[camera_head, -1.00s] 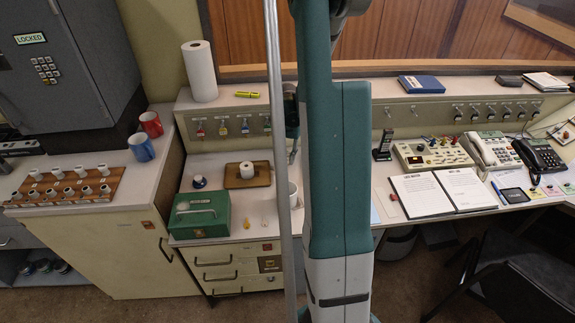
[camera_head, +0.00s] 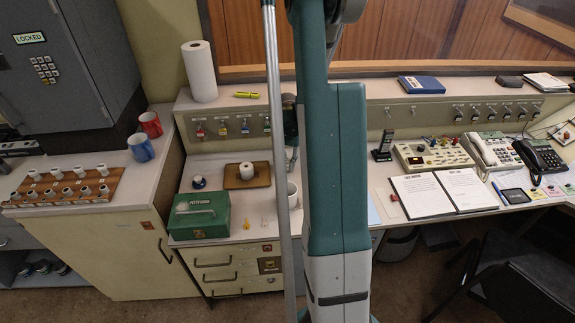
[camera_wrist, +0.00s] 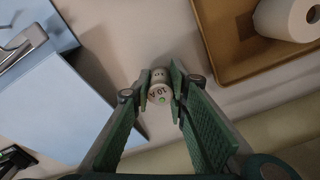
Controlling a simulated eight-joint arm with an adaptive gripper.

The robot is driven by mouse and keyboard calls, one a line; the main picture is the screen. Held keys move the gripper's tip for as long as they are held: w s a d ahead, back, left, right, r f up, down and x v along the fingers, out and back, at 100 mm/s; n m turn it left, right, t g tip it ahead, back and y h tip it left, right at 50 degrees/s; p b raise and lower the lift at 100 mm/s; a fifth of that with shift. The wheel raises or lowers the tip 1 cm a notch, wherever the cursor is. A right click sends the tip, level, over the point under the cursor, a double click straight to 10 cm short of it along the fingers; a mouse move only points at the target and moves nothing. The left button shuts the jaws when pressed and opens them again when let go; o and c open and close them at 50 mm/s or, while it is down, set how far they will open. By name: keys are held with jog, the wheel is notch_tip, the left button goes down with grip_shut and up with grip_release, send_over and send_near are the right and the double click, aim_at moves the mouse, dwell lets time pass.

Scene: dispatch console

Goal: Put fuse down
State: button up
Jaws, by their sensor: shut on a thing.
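The fuse is held clear above a pale surface (camera_wrist: 135,30). In the head view my arm hides the fuse and the fingertips.
A brown tray (camera_head: 236,184) holds a white roll (camera_head: 246,170). A green box (camera_head: 201,215) stands in front of it. A wooden rack (camera_head: 70,188) bears several white cylinders at left. A mug (camera_head: 292,194) is partly hidden. A light blue object (camera_wrist: 45,90) shows in the wrist view.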

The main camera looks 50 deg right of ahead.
aim_at(287, 160)
jog(key=shift+f, duration=0.2)
jog(key=o, duration=0.9)
jog(key=shift+r, duration=0.15)
notch_tip(287, 160, up, 12)
jog(key=shift+r+p, duration=0.1)
jog(key=shift+p, duration=0.9)
